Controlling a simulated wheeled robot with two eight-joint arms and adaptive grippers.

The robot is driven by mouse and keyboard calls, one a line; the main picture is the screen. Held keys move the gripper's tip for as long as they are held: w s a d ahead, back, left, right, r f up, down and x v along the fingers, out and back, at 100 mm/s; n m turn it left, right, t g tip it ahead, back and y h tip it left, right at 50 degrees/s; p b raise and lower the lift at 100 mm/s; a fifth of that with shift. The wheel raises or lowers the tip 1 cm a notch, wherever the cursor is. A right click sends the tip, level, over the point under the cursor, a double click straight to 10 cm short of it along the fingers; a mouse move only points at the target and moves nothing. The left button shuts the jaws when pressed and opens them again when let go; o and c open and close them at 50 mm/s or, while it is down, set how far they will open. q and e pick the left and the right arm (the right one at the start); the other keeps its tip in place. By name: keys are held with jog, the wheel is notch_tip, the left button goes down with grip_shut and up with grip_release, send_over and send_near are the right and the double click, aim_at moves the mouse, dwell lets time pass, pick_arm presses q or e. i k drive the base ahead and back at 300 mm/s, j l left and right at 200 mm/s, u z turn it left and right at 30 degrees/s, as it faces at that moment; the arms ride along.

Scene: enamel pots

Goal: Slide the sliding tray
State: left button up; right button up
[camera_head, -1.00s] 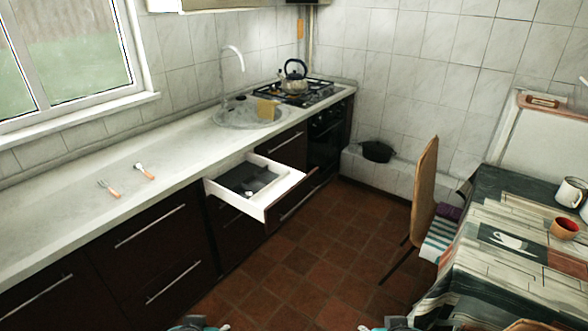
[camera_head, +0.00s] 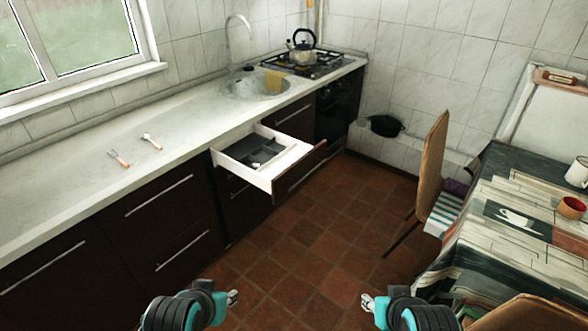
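The sliding tray is a white drawer (camera_head: 272,183) pulled out from the dark lower cabinets, left of the oven. A dark grey insert (camera_head: 246,151) and a small pale item (camera_head: 256,165) lie inside it. My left gripper (camera_head: 233,298) is low in the picture, below and in front of the drawer and well apart from it. My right gripper (camera_head: 367,302) is low right of centre, over the floor. Neither gripper touches anything. Both are small and seen from behind, so their finger gaps are unclear.
The counter (camera_head: 75,140) holds a fork (camera_head: 119,158) and another small utensil (camera_head: 151,141). A sink (camera_head: 257,84) and a kettle (camera_head: 302,47) on the stove stand farther back. A chair (camera_head: 432,170) and covered table (camera_head: 500,250) stand right. The tiled floor (camera_head: 290,250) between is clear.

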aim_at(271, 168)
jog(key=i+l, duration=1.05)
jog(key=i+j+u, duration=0.05)
jog(key=i+j, duration=0.05)
